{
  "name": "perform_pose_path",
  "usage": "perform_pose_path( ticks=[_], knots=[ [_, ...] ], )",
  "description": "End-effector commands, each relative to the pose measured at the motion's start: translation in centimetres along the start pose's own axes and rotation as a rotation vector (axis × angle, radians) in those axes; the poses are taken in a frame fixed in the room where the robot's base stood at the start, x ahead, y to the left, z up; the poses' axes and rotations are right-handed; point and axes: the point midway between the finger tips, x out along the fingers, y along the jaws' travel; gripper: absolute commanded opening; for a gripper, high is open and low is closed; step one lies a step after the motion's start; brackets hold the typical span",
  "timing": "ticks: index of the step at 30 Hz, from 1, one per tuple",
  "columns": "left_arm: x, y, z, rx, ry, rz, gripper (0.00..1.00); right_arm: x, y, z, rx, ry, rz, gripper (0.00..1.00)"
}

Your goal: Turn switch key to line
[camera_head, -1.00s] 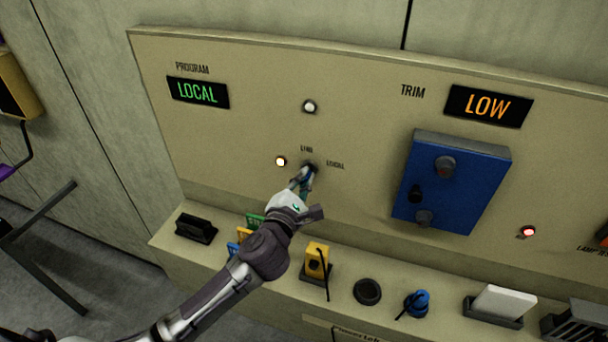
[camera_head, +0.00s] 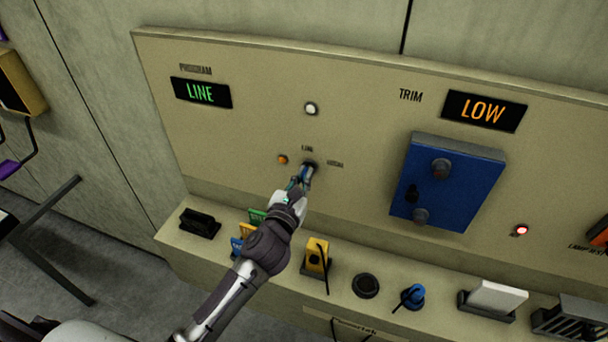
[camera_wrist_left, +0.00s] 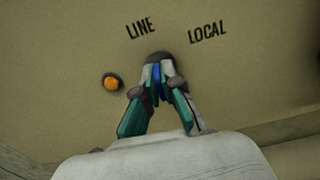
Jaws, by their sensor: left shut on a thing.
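The switch key (camera_wrist_left: 157,78) is a small blue piece in the panel between my fingertips in the left wrist view. The dark round switch (camera_wrist_left: 159,57) around it sits below the LINE and LOCAL labels. My left gripper (camera_head: 304,177) is shut on the key, and its fingers (camera_wrist_left: 157,84) hide most of it. The PROGRAM display (camera_head: 201,93) reads LINE in green. The orange lamp (camera_head: 283,159) left of the switch looks unlit; it also shows in the left wrist view (camera_wrist_left: 113,82). My right gripper is not in view.
A blue box (camera_head: 446,182) with knobs juts from the panel at right, under a TRIM display (camera_head: 484,110) reading LOW. The ledge below holds a yellow padlock-like block (camera_head: 317,257), a blue plug (camera_head: 414,296) and a white block (camera_head: 497,296). A white button (camera_head: 311,109) sits above the switch.

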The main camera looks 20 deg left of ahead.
Motion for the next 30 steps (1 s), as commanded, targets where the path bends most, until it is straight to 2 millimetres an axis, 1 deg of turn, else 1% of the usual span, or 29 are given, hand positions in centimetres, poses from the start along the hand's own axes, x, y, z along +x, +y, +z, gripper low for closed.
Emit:
perform_pose_path(
  ticks=[7, 19, 20, 21, 23, 24, 30],
  knots=[
    [-0.01, -0.02, -0.07, -0.046, 0.002, 0.000, 0.00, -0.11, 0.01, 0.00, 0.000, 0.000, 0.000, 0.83],
    [0.00, -0.02, -0.07, -0.053, 0.002, 0.000, 0.00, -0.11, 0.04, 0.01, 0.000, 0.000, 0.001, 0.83],
    [0.00, -0.02, -0.07, -0.053, 0.002, 0.000, 0.11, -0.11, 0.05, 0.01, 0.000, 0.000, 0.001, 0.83],
    [0.00, -0.02, -0.06, -0.052, 0.001, 0.000, 0.18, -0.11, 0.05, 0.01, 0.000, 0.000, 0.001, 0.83],
    [0.00, -0.02, -0.06, -0.052, 0.001, 0.000, 0.28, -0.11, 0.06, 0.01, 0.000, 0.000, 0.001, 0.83],
    [0.00, -0.01, -0.05, -0.051, 0.001, 0.000, 0.31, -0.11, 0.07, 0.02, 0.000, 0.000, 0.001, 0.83],
    [0.01, 0.00, -0.03, -0.050, 0.001, 0.000, 0.31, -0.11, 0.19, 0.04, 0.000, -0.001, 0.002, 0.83]
  ],
)
